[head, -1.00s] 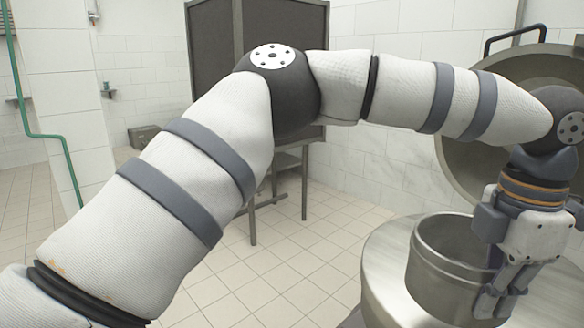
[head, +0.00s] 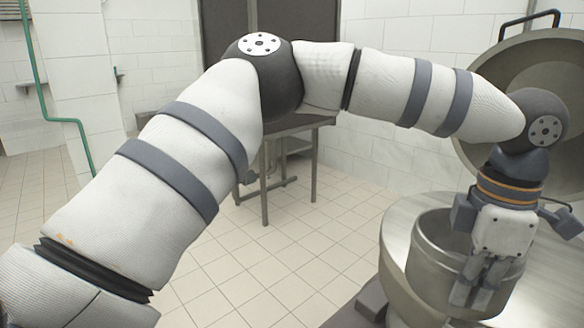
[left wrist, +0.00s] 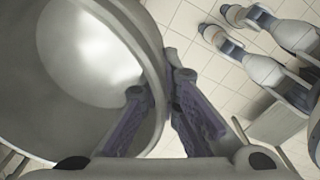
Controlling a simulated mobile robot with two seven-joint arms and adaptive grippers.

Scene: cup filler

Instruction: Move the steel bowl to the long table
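The steel bowl (head: 422,262), a deep grey vessel, is at the lower right of the head view, in front of the large round steel kettle (head: 398,232). My left gripper (head: 478,290) points down at its right side. In the left wrist view, the bowl (left wrist: 75,125) fills the left, its inside empty. Floor tiles show beside the bowl there. A metal table (head: 290,127) stands at the back, partly behind my left arm; I cannot tell whether it is the long table.
The kettle's raised round lid (head: 480,140) stands behind my left wrist. A dark panel (head: 318,60) rises behind the metal table. The tiled floor (head: 255,265) between my left arm and the kettle is clear. A green pipe (head: 40,85) runs along the left wall.

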